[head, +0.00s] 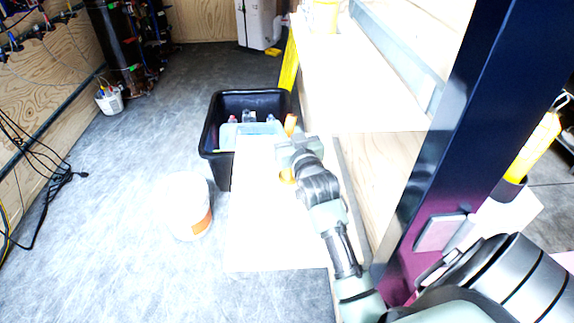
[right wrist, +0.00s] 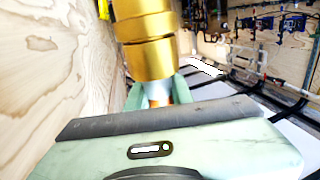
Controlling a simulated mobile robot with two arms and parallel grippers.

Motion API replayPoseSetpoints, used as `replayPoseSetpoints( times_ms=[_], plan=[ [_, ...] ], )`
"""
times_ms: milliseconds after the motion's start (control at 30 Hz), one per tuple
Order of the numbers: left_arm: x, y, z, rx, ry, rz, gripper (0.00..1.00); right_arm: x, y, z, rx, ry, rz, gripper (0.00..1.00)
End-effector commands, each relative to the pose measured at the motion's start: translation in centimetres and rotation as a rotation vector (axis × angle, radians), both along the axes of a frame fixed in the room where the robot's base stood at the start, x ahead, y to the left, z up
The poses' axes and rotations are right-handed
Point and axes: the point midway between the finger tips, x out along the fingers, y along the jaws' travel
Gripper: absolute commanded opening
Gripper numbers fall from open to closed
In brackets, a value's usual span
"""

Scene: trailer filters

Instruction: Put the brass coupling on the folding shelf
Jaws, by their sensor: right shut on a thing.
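The brass coupling (right wrist: 147,45) is a gold stepped cylinder, large in the right wrist view. My right gripper (right wrist: 158,92) is shut on it, with a green finger on each side of its lower end. In the head view, my right gripper (head: 290,158) is above the far right part of a low white board (head: 265,225). A pale shelf (head: 355,95) juts from the wall higher up on the right. I cannot tell which of the two is the folding shelf. My left gripper is out of view.
A black crate (head: 207,137) with bottles and a pale blue item stands just beyond the board. A white bucket (head: 185,205) stands left of it. A dark post (head: 455,130) rises at right. The grey floor at left is mostly clear.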

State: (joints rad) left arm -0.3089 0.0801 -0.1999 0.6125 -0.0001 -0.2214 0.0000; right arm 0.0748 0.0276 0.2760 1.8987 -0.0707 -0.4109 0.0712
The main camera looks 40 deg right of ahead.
Motion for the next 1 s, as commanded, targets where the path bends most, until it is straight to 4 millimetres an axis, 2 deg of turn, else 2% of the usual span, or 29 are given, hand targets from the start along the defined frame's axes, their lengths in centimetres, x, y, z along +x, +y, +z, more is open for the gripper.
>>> replayPoseSetpoints(
  times_ms=[100, 267, 467, 867, 900, 967, 1000],
  plan=[
    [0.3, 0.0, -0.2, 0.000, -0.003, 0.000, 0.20, 0.0, 0.1, -2.0, 0.000, -0.002, 0.000, 0.00],
    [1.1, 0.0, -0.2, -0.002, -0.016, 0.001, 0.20, 0.0, 0.1, -3.4, -0.001, -0.002, 0.001, 0.00],
    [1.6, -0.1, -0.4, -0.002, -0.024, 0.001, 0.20, 0.0, 0.1, -6.1, -0.001, -0.003, 0.001, 0.00],
    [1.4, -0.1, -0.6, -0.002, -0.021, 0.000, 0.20, 0.0, 0.1, -6.7, -0.002, -0.006, 0.001, 0.00],
    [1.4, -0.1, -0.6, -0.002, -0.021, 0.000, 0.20, 0.0, 0.1, -6.9, -0.001, -0.002, 0.001, 0.27],
    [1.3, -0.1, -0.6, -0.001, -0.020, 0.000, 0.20, -0.1, 0.1, -6.8, -0.001, -0.002, 0.001, 0.43],
    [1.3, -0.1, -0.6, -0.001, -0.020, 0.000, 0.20, -0.1, 0.1, -6.8, -0.001, -0.002, 0.001, 0.43]
  ],
)
